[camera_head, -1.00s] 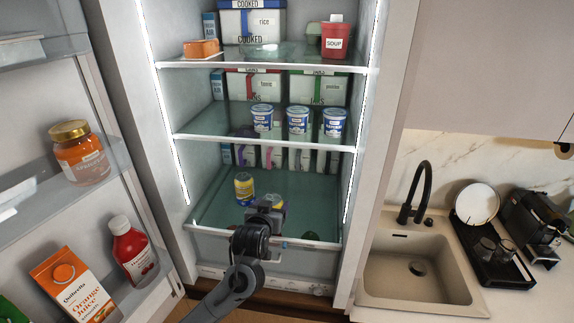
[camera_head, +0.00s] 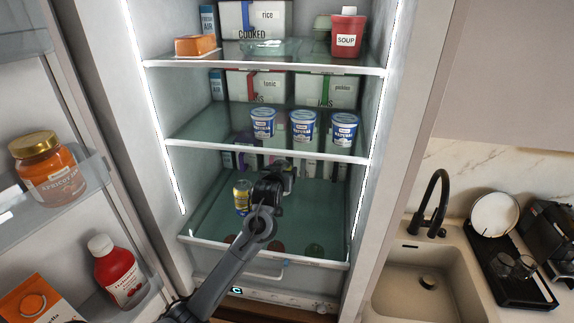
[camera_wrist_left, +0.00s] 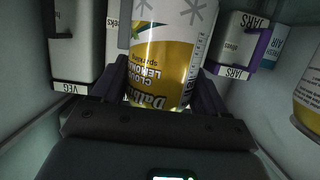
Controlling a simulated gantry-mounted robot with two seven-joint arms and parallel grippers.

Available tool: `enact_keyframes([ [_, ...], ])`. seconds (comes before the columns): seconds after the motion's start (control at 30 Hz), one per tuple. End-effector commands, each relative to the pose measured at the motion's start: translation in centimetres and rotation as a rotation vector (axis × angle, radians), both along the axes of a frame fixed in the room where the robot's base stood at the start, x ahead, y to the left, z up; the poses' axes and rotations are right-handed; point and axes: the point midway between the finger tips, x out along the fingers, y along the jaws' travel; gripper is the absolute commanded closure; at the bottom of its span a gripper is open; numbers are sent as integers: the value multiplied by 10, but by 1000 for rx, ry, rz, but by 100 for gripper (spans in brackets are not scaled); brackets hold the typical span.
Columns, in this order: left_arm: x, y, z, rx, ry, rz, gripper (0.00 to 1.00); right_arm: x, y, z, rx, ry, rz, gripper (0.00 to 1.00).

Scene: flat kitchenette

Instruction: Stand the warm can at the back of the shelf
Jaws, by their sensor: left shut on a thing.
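My left gripper (camera_head: 277,177) reaches into the lowest fridge compartment. It is shut on a yellow and white lemonade can, which shows in the left wrist view (camera_wrist_left: 165,60) between the two fingers, its print upside down there. The gripper hides this can in the head view. A second yellow can (camera_head: 242,197) stands upright on the lowest glass shelf (camera_head: 310,205), just left of my gripper; part of a can also shows at the right edge of the wrist view (camera_wrist_left: 309,100). Whether the held can touches the shelf cannot be told. My right gripper is not in view.
White boxes (camera_wrist_left: 76,40) stand at the back of this compartment. Above it, the middle shelf (camera_head: 200,133) holds several blue-white tubs (camera_head: 304,126). The shelf is clear to the right of my gripper. The open door at left holds jars and bottles (camera_head: 118,270).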

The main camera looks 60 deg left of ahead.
Motion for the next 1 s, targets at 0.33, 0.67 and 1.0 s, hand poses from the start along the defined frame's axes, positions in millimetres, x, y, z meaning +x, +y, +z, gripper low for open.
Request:
enact_keyframes([
  [0.33,51,54,4,2,-3,1,71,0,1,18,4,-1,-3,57],
  [0.67,62,65,-2,1,-1,0,71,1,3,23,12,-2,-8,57],
  [1.0,61,65,-34,0,2,1,71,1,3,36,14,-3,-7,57],
])
